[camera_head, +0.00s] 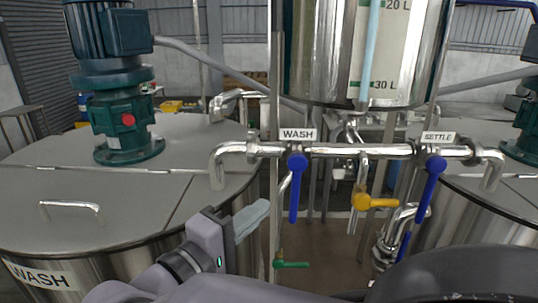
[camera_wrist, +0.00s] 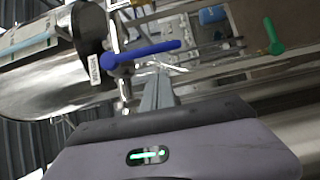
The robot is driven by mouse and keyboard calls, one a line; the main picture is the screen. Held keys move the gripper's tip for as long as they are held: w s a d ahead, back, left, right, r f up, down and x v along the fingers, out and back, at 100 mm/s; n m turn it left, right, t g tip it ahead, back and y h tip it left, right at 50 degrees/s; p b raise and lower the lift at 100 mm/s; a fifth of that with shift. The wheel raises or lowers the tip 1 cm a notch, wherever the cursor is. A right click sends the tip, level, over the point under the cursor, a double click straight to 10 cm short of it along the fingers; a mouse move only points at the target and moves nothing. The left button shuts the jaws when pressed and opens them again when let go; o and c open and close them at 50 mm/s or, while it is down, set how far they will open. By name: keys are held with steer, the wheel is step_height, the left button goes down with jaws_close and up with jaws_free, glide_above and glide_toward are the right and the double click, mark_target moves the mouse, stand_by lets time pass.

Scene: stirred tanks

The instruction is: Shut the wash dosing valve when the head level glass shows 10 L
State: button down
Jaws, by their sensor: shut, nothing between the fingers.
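The wash dosing valve has a blue handle (camera_head: 295,190) under the WASH label (camera_head: 298,134). It hangs straight down, across the horizontal pipe. A blue handle (camera_wrist: 145,52) also shows in the wrist view, just beyond my fingertips, beside a small label. The head level glass (camera_head: 370,55) is a pale blue tube on the head tank. Its scale (camera_head: 392,45) shows 20 L and, lower, 30 L; the 10 L mark is out of frame. The visible tube looks blue throughout. My gripper (camera_head: 262,212) is shut and empty, left of the wash handle, apart from it. Its fingers (camera_wrist: 158,92) show in the wrist view.
A second blue handle (camera_head: 431,190) hangs under the SETTLE label (camera_head: 438,137). A yellow handle (camera_head: 376,201) sits between them, pointing right. A green handle (camera_head: 291,265) is lower down. The wash tank (camera_head: 150,200) with a green motor (camera_head: 122,115) stands left.

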mark_target(295, 196)
steer(key=shift+n, duration=0.3)
steer(key=d, duration=0.4)
steer(key=shift+d, duration=0.1)
steer(key=shift+w+f+b, duration=0.1)
steer(key=shift+b, duration=0.2)
